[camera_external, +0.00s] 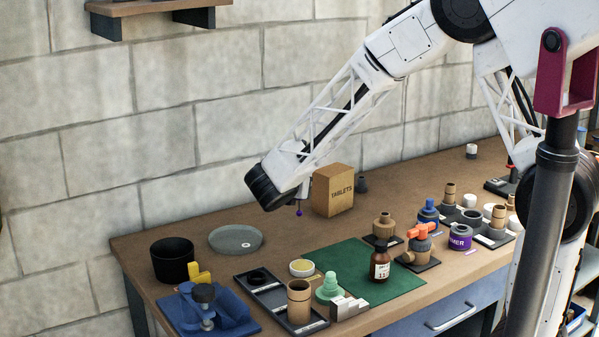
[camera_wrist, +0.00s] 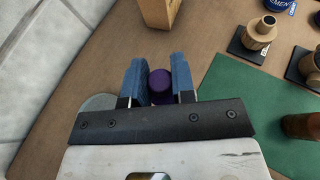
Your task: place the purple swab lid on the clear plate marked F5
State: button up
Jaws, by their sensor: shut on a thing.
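My gripper (camera_external: 299,204) is above the bench, shut on the purple swab lid (camera_external: 299,212). In the wrist view the lid (camera_wrist: 160,84) sits between the two blue fingers of my gripper (camera_wrist: 157,82). A round clear plate (camera_external: 236,239) lies on the bench to the left of my gripper in the external view. Its small white mark is too small to read. In the wrist view the plate (camera_wrist: 97,102) shows partly, at the left behind the gripper. The lid is apart from the plate.
A cardboard TABLETS box (camera_external: 333,190) stands right of my gripper. A black pot (camera_external: 173,260) is left of the plate. A green mat (camera_external: 345,262) with a brown bottle (camera_external: 380,262) lies in front. Bare bench lies between the plate and the box.

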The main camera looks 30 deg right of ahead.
jog(key=s+a+f+n+t+y, duration=0.1)
jog(key=s+a+f+n+t, duration=0.1)
jog(key=a, duration=0.6)
jog(key=shift+s+a+f+y, duration=0.3)
jog(key=shift+s+a+f, duration=0.05)
jog(key=shift+f, duration=0.3)
jog(key=w+a, duration=0.1)
jog(key=w, duration=0.6)
jog(key=w+a+f, duration=0.1)
jog(key=w+a, duration=0.1)
jog(key=w, duration=0.6)
jog(key=shift+w+a+f, duration=0.25)
jog(key=shift+w, duration=0.05)
jog(key=shift+f, duration=0.1)
jog(key=shift+f, duration=1.65)
jog(key=shift+f, duration=0.15)
jog(key=o, duration=0.9)
